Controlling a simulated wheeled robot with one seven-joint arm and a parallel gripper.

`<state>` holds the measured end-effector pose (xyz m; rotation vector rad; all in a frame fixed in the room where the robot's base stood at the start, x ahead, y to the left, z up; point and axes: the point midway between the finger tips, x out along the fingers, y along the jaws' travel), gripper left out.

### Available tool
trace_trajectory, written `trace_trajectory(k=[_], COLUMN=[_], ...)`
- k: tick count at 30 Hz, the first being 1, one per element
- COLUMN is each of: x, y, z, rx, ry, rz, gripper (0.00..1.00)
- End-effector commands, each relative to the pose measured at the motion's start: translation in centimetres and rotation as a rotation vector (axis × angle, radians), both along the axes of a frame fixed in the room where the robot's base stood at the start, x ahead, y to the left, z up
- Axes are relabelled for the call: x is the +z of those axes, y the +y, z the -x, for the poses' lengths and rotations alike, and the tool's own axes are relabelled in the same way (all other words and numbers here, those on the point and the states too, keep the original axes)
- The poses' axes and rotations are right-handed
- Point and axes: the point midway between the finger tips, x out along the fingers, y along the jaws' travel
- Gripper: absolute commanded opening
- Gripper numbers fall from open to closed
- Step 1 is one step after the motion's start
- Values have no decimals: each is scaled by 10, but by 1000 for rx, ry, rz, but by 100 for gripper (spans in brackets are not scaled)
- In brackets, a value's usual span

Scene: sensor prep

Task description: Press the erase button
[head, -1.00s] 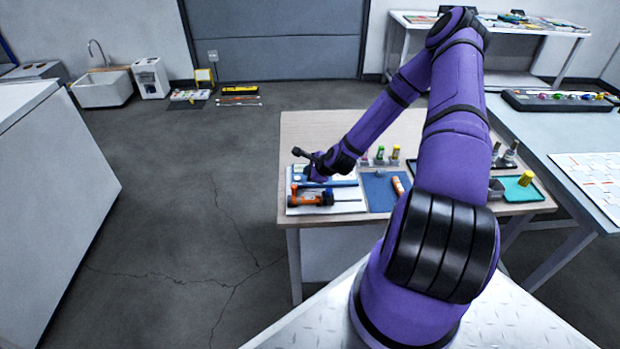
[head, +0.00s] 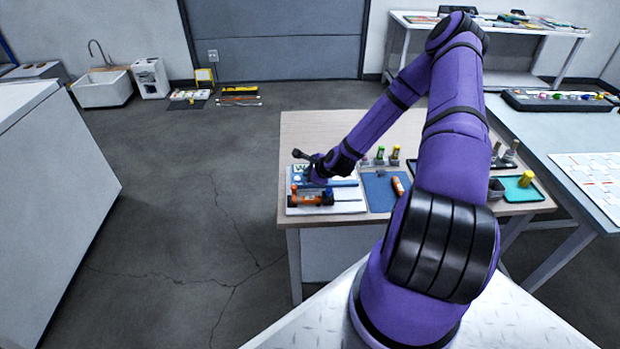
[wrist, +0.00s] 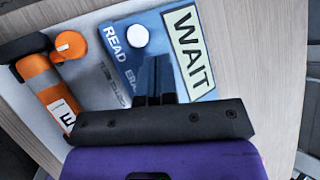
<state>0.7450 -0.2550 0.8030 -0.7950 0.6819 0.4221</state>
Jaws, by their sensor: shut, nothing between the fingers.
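A blue device (wrist: 192,92) lies on a pale mat. Its display (wrist: 188,48) reads "WAIT". A white round button (wrist: 137,36) sits beside the label "READ", and a label beginning "ERA" shows below it. My gripper (wrist: 156,66) is shut and empty, with its fingertips over the device beside the "ERA" label. The button at that label is hidden behind the fingers, and I cannot tell whether they touch it. In the head view the device (head: 343,182) is partly covered by my wrist.
An orange and black tool (wrist: 40,82) lies left of the device on the pale mat (head: 345,207). A blue mat (head: 378,192), small capped bottles (head: 394,155) and a green tray (head: 517,192) stand further right on the table. The table's back left is clear.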

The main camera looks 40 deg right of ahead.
Motion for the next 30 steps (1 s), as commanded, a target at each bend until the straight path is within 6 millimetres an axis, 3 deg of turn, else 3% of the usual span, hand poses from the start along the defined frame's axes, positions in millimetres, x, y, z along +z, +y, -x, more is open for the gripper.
trace_trajectory(k=[30], x=[17], y=[0], z=[0], rx=[0], ry=[0], rz=[0], gripper=[0])
